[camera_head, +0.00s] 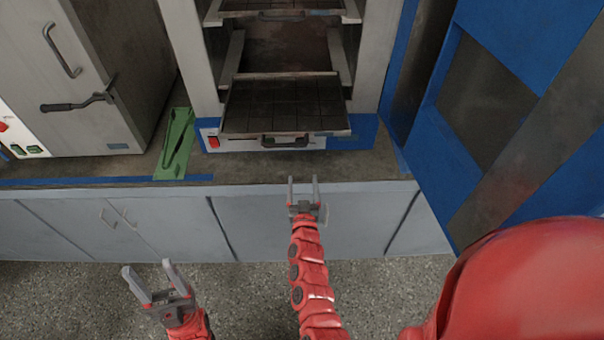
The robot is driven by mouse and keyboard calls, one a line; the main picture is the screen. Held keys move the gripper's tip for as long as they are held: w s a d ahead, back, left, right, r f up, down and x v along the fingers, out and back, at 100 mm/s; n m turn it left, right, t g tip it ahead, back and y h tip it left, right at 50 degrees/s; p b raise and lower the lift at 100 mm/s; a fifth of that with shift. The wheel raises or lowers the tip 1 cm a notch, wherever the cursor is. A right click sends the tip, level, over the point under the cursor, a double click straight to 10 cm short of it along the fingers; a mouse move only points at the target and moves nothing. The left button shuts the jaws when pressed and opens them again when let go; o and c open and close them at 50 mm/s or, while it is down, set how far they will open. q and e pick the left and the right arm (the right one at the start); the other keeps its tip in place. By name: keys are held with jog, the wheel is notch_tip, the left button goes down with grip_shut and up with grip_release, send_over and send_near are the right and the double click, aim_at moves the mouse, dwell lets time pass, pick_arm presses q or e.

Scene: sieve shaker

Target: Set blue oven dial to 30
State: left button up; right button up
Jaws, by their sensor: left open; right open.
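The blue oven (361,133) stands on the counter at the top middle, with its blue door (517,40) swung open to the right. Its lower front panel (238,145) carries a red switch (213,141) at the left. I cannot make out a dial; the tray with a dark handle juts out over part of the panel. My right gripper (303,179) is open and empty, in front of the counter edge and below the tray handle in the picture. My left gripper (148,267) is open and empty, lower left, over the floor.
A tray (285,103) sticks out of the oven's lower opening. A green stand (175,145) is on the counter left of the oven. A grey oven (92,130) with a dark lever handle stands further left. Grey cabinets (265,225) run below the counter.

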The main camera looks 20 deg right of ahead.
jog(key=v, duration=0.3)
dwell(0.5)
